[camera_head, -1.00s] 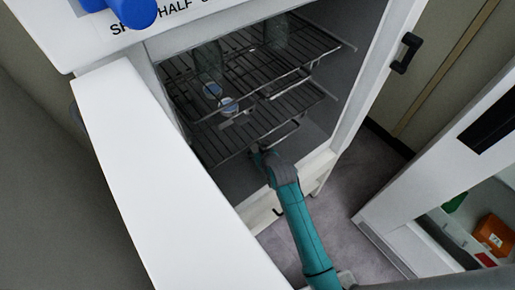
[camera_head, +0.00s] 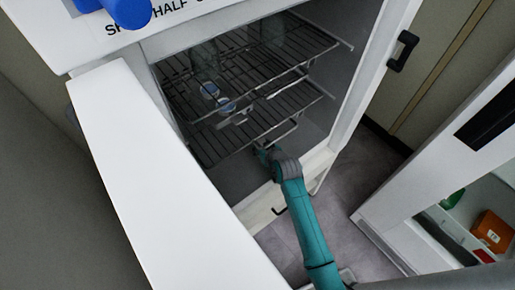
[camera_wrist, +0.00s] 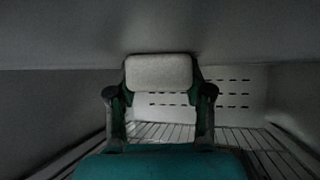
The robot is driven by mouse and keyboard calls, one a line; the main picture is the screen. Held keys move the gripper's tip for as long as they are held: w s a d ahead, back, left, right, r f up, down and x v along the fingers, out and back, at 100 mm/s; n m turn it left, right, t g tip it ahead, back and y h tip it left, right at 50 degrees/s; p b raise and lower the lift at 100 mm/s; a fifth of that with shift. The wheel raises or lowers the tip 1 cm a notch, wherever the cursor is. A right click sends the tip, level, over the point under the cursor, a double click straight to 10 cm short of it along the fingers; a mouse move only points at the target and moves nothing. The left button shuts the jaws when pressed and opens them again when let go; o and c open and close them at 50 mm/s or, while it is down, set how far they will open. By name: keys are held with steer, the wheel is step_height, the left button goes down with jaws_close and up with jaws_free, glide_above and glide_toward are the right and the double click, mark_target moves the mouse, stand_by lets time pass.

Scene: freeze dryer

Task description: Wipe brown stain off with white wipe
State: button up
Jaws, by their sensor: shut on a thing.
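My gripper (camera_head: 263,152) reaches into the open freeze dryer chamber, below the lower wire shelf in the head view. In the wrist view, the gripper (camera_wrist: 160,88) is shut on the white wipe (camera_wrist: 160,72), a pale rounded block between its fingertips. The wipe is close to a plain grey chamber surface (camera_wrist: 158,28); I cannot tell if they touch. The wipe is not made out in the head view. No brown stain shows in either view; the chamber is dim, and the shelves and my arm hide part of it.
Wire shelves (camera_head: 243,134) hang close above my gripper, with clear glassware with blue-white parts (camera_head: 225,105) on them. The open white door (camera_head: 160,190) is at left. A slotted wall (camera_wrist: 232,92) shows in the wrist view. Another open white cabinet (camera_head: 400,225) stands at right.

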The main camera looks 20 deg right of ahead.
mark_target(268, 137)
steer(key=shift+w+d+f, duration=0.1)
steer(key=shift+w+d, duration=0.15)
steer(key=shift+d, duration=0.55)
steer(key=shift+w+d+f, duration=0.1)
steer(key=shift+w+d, duration=0.1)
steer(key=shift+d, duration=0.65)
steer(key=shift+w+d, duration=0.25)
steer(key=shift+d, duration=0.55)
steer(key=shift+s+a+r, duration=0.1)
steer(key=shift+s+a, duration=0.3)
steer(key=shift+a, duration=0.9)
steer(key=shift+s+a+r, duration=0.1)
steer(key=shift+s+a, duration=0.25)
steer(key=shift+a, duration=0.9)
steer(key=shift+s+a+r, duration=0.1)
steer(key=shift+s+a, duration=0.3)
steer(key=shift+a, duration=0.9)
steer(key=shift+w+f, duration=0.1)
steer(key=shift+w, duration=0.05)
